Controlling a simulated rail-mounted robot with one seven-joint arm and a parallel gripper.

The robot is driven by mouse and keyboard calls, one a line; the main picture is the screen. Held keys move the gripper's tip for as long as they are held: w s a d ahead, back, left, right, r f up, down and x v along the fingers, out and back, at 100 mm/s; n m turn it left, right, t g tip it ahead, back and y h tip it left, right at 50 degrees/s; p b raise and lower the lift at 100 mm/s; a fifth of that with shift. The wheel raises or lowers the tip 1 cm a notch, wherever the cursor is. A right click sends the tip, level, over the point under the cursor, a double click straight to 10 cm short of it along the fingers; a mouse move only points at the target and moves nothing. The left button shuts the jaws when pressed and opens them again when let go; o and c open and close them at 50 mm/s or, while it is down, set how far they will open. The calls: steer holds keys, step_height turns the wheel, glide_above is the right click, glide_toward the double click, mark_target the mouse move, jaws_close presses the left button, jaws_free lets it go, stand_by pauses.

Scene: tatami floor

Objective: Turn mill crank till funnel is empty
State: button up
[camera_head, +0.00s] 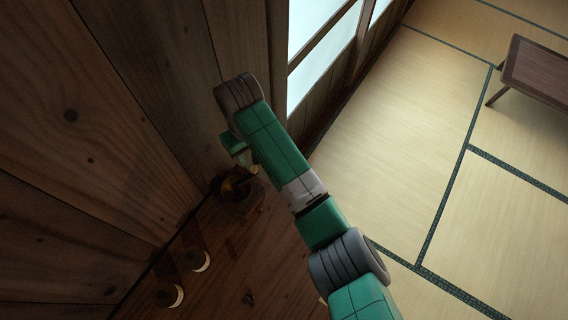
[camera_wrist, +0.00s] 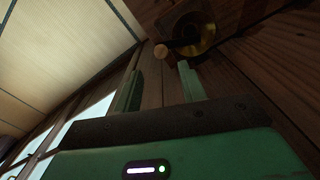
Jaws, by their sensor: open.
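The mill (camera_head: 237,188) is a small dark wooden box with a brass bowl-like funnel on top, standing on a wooden counter. The brass funnel (camera_wrist: 207,38) also shows at the top of the wrist view; its contents are too dark to make out. In the head view, my gripper (camera_head: 238,153) is just above the mill; the crank is mostly hidden.
Two pale-rimmed round items (camera_head: 172,296) (camera_head: 202,262) sit on the dark counter (camera_head: 270,255) in front of the mill. A plank wall (camera_head: 90,130) closes in on the left. A low table (camera_head: 540,70) stands far off on open tatami (camera_head: 400,130) at right.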

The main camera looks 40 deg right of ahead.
mark_target(253, 167)
steer(key=shift+w+a+f, duration=0.1)
steer(key=shift+f, duration=0.05)
step_height(253, 167, down, 8)
steer(key=shift+r+b, duration=0.25)
steer(key=shift+b, duration=0.25)
jaws_close()
